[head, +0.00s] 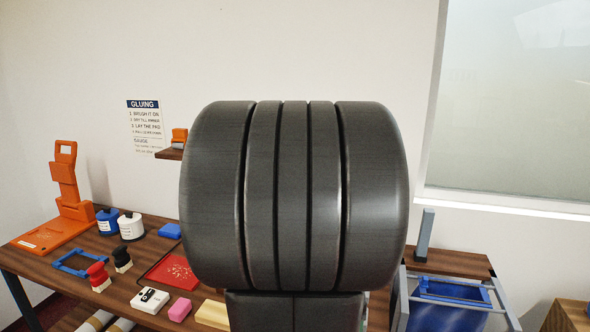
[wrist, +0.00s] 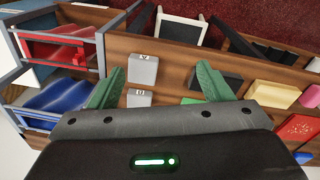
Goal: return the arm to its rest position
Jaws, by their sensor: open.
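My gripper (wrist: 158,88) shows in the wrist view with its two green fingers spread apart and nothing between them. It is above the wooden counter (wrist: 180,68), near two small grey blocks. In the head view, a large dark grey part of my arm fills the middle and hides much of the counter; the gripper itself is not visible there.
The counter holds an orange stand (head: 66,200), blue and white jars (head: 131,226), a red tray (head: 172,271), stamps and a pink block (head: 180,309). A blue-lined bin (head: 450,290) is at right. In the wrist view, grey blocks (wrist: 143,70) lie near the fingers.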

